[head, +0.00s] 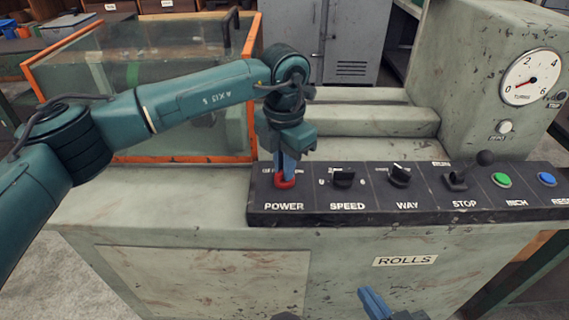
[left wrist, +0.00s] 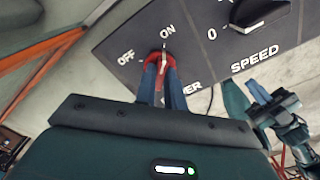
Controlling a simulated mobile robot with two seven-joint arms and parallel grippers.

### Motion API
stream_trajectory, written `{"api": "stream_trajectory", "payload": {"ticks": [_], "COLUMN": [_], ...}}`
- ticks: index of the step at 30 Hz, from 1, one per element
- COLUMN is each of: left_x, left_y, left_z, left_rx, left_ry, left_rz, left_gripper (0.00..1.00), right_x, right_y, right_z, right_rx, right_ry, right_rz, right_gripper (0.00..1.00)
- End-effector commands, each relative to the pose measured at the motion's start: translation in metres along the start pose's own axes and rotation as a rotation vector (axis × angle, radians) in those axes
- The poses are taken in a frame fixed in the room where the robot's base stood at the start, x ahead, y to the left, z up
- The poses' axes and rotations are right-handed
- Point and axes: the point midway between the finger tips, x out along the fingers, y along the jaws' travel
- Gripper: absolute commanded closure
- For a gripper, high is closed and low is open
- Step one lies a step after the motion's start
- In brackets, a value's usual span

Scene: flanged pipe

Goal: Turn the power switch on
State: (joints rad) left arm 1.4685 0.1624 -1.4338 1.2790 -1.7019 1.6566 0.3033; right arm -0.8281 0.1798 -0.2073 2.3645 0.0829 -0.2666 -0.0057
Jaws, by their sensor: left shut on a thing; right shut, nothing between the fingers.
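The power switch is a red rotary knob (head: 285,182) at the left end of the dark control panel, above the word POWER. My left gripper (head: 286,174) points down and is shut on it. In the left wrist view the red knob (left wrist: 161,58) sits between the two blue fingers, by the OFF and ON labels. Its pale bar seems to line up with the ON mark; the fingers hide part of the knob. My right gripper (head: 373,303) is shut and empty, low in front of the machine; it also shows in the left wrist view (left wrist: 256,92).
The control panel (head: 335,213) also carries the SPEED knob (head: 343,178), the WAY knob (head: 399,175), the STOP lever (head: 457,178), a green button (head: 501,180) and a blue button (head: 547,179). An orange-framed guard (head: 190,159) stands behind my left arm. A gauge (head: 531,77) is at right.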

Motion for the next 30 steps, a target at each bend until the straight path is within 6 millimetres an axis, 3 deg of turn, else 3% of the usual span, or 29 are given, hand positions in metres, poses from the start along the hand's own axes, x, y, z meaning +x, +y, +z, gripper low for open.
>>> {"api": "stream_trajectory", "payload": {"ticks": [6,7,15,23,30], "left_x": [-0.001,-0.001,-0.001,-0.003,-0.039], "left_y": [0.000,0.000,0.000,0.000,0.001], "left_z": [0.000,0.000,0.000,0.000,0.001], "left_rx": [0.003,0.002,0.001,0.000,0.000], "left_ry": [-0.001,-0.001,-0.001,-0.001,-0.005], "left_rz": [0.001,0.001,0.001,0.001,0.004], "left_gripper": [1.00,0.88,0.67,0.67,0.67], "right_x": [0.000,0.000,0.001,0.002,0.002], "right_y": [0.000,0.000,0.000,0.001,0.000], "right_z": [0.000,0.000,-0.002,-0.004,-0.005], "right_rx": [0.000,-0.001,-0.001,-0.003,0.000], "right_ry": [0.000,0.000,0.003,0.010,0.008], "right_rz": [0.000,0.000,0.000,0.000,0.000], "right_gripper": [1.00,1.00,1.00,1.00,1.00]}}
